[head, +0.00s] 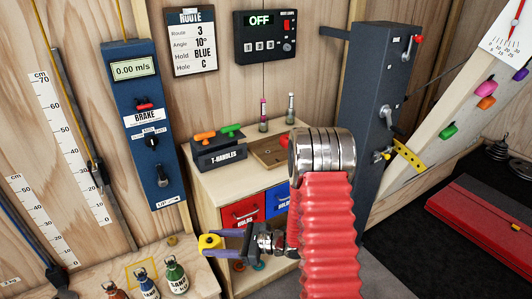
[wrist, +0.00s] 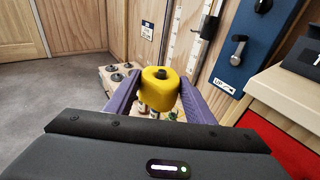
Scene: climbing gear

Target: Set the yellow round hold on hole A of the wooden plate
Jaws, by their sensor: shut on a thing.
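The yellow round hold (head: 209,241) with a dark centre is between the purple fingers of my gripper (head: 213,242), at the lower left in the head view. In the wrist view the hold (wrist: 158,90) fills the gap between the fingers of my gripper (wrist: 160,84), which touch its sides. The hold is in the air near the bench and left of the cabinet. A brown wooden piece (head: 268,152) lies on the cabinet top, partly hidden by my arm. I cannot tell whether it is the wooden plate, and no hole A is legible.
Several sand bottles (head: 175,275) stand on the low bench (head: 205,280) below the hold. The cabinet (head: 213,187) carries a T-handles box (head: 219,154). A blue brake panel (head: 146,125) is on the wall; a dark column (head: 382,110) stands right of my arm.

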